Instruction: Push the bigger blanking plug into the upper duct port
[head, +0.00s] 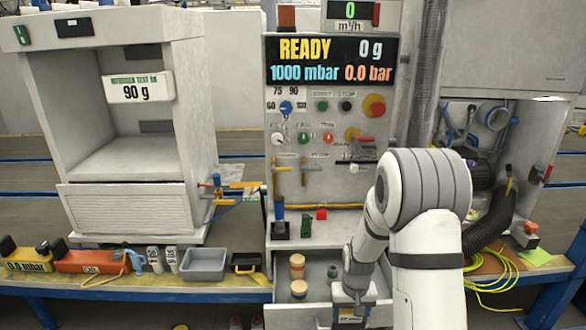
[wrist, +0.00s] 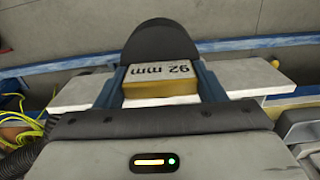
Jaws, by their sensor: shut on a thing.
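My gripper (wrist: 158,92) is shut on a blanking plug (wrist: 162,88) between its two blue jaws. The plug has a yellow grip block marked "92 mm", upside down in the wrist view, and a dark rounded disc (wrist: 165,42) beyond it. In the head view my gripper (head: 350,299) is low at the front, over the right part of the open drawer (head: 285,318); the plug's label (head: 350,319) shows below it. No second plug is clearly visible to compare sizes. A pale ring (head: 495,117) shows in the right cabinet, but I cannot tell whether it is the upper duct port.
A control panel (head: 325,130) stands behind. At right are a black corrugated hose (head: 494,222) and coiled yellow cable (head: 498,276). A grey tray (head: 204,264) sits left of the drawer.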

